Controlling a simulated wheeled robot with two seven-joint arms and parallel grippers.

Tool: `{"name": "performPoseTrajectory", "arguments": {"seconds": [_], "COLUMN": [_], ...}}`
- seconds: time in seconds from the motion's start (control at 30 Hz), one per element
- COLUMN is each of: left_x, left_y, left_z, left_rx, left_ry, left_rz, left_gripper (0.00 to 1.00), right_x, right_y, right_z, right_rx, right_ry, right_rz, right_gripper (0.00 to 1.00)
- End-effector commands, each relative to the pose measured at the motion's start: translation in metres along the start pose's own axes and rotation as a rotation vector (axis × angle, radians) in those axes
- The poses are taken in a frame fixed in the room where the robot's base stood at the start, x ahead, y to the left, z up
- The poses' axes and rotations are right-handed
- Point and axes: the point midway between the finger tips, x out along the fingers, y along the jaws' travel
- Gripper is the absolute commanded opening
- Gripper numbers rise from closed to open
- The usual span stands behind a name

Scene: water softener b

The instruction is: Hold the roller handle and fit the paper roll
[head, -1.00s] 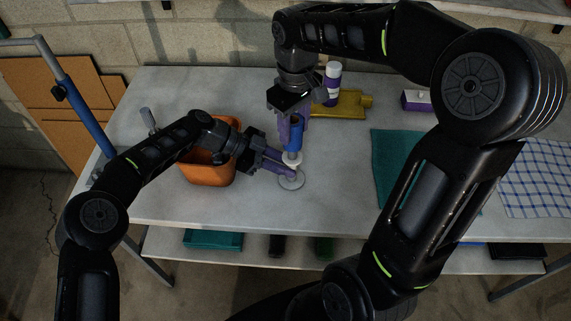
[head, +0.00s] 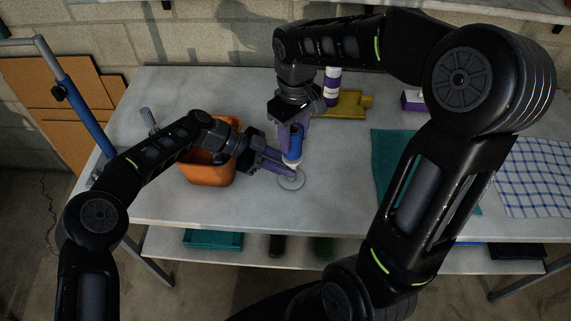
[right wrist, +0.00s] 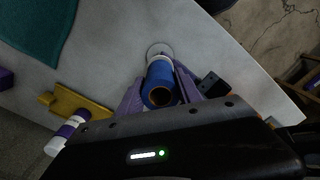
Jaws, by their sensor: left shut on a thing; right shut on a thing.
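The blue paper roll (head: 294,142), with an open brown core at its top end, is upright between the purple fingers of my right gripper (head: 290,145). That gripper reaches down from above and is shut on the roll. The roll also shows in the right wrist view (right wrist: 160,86). Below it is the pale roller handle with a round disc (head: 292,181) at or near the table top. My left gripper (head: 290,170) comes in from the left and is shut on the handle just above the disc. The fingers hide where roll and handle meet.
An orange bin (head: 209,170) stands left of my left gripper. Behind are a white and purple bottle (head: 332,86) and a yellow object (head: 351,104). A teal cloth (head: 388,160) and a checked cloth (head: 542,180) lie right. The table between disc and teal cloth is clear.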

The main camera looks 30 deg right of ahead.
Motion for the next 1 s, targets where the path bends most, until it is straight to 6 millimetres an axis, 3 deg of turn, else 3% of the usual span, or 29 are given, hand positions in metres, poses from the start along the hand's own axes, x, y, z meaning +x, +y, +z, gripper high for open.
{"name": "performPoseTrajectory", "arguments": {"seconds": [0.83,0.87,1.0], "left_x": [0.001,0.001,0.001], "left_y": [0.001,0.001,0.001], "left_z": [0.003,0.003,0.003], "left_rx": [-0.001,-0.001,-0.001], "left_ry": [-0.005,-0.005,-0.004], "left_rz": [0.004,0.004,0.004], "left_gripper": [0.0,0.0,0.0], "right_x": [0.015,0.015,0.015], "right_y": [0.0,0.0,0.0], "right_z": [0.0,0.0,0.0], "right_rx": [0.0,0.0,0.0], "right_ry": [0.0,-0.001,-0.001], "right_rz": [0.0,0.0,0.0], "right_gripper": [0.01,0.42,0.54]}}
